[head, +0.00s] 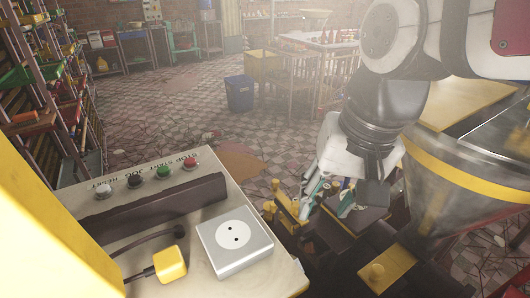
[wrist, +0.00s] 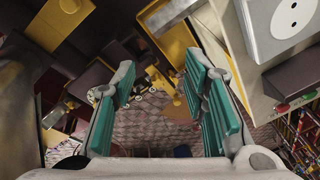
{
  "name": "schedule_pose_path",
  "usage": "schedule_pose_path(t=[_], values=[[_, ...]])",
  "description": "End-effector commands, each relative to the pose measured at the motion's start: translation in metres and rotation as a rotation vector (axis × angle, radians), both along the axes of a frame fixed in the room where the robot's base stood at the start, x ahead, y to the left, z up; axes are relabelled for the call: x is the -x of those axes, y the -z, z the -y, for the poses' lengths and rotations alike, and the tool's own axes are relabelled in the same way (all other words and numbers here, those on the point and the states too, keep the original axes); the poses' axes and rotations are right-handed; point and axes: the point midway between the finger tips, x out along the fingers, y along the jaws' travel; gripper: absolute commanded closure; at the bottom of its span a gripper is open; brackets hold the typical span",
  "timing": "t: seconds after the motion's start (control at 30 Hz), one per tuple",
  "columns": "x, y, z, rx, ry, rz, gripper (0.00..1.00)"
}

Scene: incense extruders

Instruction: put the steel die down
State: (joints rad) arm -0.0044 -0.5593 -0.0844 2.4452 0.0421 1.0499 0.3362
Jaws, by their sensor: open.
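My gripper (head: 328,200) is open, its teal-padded fingers pointing down over the dark and yellow machine parts right of the control panel. In the wrist view its fingers (wrist: 161,78) are spread apart, and nothing shows held between them. I cannot make out the steel die in either view. A dark block (head: 357,218) lies just below and right of the fingers. Small yellow fittings (head: 286,208) stand just left of the fingers; whether they touch cannot be told. My wrist and gripper body hide part of this area.
A control panel (head: 110,245) with several buttons stands at the left, carrying a silver socket box (head: 234,241) and a yellow plug (head: 170,265). A yellow slab with a knob (head: 386,270) is at the front right. A large metal hopper (head: 455,190) crowds the right side.

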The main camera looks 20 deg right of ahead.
Motion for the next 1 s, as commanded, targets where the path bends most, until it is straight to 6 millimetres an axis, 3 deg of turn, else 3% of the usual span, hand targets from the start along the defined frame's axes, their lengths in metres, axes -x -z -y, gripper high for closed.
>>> schedule_pose_path(t=[0.1, 0.23, 0.67, 1.0], values=[[0.027, 0.003, -0.004, 0.075, -0.201, 0.04, 0.6], [0.044, 0.008, -0.005, 0.135, -0.345, 0.057, 0.6], [0.05, 0.008, -0.005, 0.159, -0.401, 0.064, 0.6], [0.051, -0.045, -0.005, 0.187, -0.397, 0.151, 0.6]])
